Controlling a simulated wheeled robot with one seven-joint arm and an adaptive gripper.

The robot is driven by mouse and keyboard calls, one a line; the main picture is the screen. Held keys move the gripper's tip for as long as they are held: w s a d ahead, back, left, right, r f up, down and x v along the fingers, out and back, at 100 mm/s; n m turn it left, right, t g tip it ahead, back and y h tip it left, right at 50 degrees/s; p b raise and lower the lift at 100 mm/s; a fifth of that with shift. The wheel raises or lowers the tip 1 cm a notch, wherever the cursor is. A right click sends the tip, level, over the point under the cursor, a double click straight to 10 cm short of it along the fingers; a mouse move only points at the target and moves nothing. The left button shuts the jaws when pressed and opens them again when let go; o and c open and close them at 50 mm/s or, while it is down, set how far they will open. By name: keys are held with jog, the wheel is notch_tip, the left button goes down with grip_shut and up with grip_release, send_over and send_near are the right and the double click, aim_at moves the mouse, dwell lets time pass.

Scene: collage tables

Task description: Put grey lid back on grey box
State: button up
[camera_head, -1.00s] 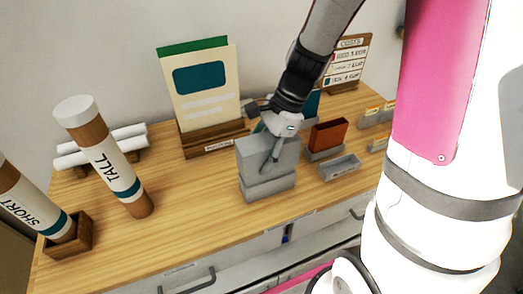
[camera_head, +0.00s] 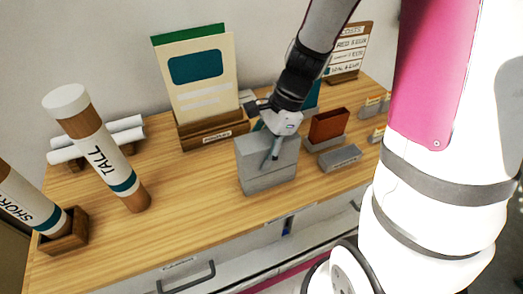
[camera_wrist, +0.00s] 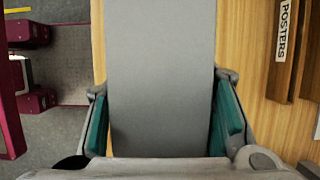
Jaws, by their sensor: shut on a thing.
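My gripper (camera_head: 270,157) is shut on the grey lid (camera_head: 252,158), with a finger down its near face. In the wrist view the lid (camera_wrist: 160,60) fills the space between the teal pads of my gripper (camera_wrist: 162,115). The grey box (camera_head: 268,188) is directly under the lid on the wooden table, showing only as a low band below it. The lid looks upright and lined up with the box. I cannot tell whether it is fully seated.
A poster holder (camera_head: 212,132) stands behind left. A rust-coloured card holder (camera_head: 328,126) and a small grey tray (camera_head: 339,158) are close on the right. A tall tube (camera_head: 110,160) stands left. Bare table lies between the tube and the box.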

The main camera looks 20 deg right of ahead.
jog(key=o, duration=1.2)
jog(key=shift+r, duration=0.15)
jog(key=v, duration=1.1)
jog(key=shift+d+r, duration=0.25)
jog(key=shift+r, duration=0.1)
